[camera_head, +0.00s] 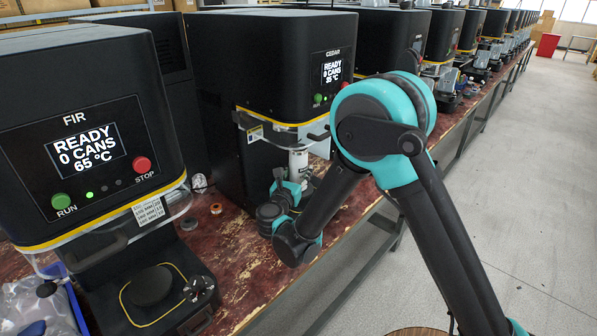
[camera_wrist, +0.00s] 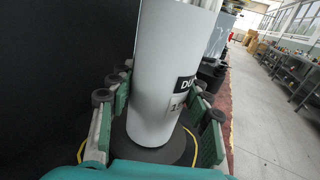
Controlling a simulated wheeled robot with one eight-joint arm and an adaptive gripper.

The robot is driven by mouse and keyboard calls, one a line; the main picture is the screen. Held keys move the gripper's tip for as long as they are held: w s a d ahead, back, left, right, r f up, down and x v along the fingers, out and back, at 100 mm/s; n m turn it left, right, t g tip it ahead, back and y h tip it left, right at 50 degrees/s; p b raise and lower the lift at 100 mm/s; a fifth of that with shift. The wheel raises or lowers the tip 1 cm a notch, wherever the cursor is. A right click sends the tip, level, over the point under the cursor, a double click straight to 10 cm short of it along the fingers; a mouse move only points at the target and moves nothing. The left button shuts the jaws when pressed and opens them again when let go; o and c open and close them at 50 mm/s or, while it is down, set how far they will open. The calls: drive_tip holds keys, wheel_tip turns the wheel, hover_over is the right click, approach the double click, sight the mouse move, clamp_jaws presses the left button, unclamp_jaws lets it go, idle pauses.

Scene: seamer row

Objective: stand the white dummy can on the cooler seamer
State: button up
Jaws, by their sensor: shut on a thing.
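The white dummy can (camera_wrist: 160,70) stands upright between the fingers of my gripper (camera_wrist: 158,105) in the wrist view. Its dark label is partly cut off by the view's angle. The can's lower end is at a round black plate (camera_wrist: 180,152) with a yellow line around it; I cannot tell if it touches. In the head view the can (camera_head: 298,165) is under the head of the CEDAR seamer (camera_head: 285,75), whose screen shows READY, 0 CANS and a temperature with an unclear first digit. The nearer FIR seamer (camera_head: 85,110) shows READY, 0 CANS, 65 °C. My gripper (camera_head: 292,190) is partly hidden.
The FIR seamer's round plate (camera_head: 150,286) is empty. More black seamers (camera_head: 384,45) run along the red-brown bench (camera_head: 232,255) behind CEDAR. A plastic bag (camera_head: 40,305) lies at lower left. The grey floor (camera_head: 500,190) to the right is open.

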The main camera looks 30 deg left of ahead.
drive_tip(key=o, duration=1.3)
drive_tip(key=shift+f, duration=0.1)
drive_tip(key=shift+s, duration=0.25)
drive_tip(key=s+d, duration=0.2)
drive_tip(key=s, duration=0.9)
drive_tip(key=shift+s, duration=0.2)
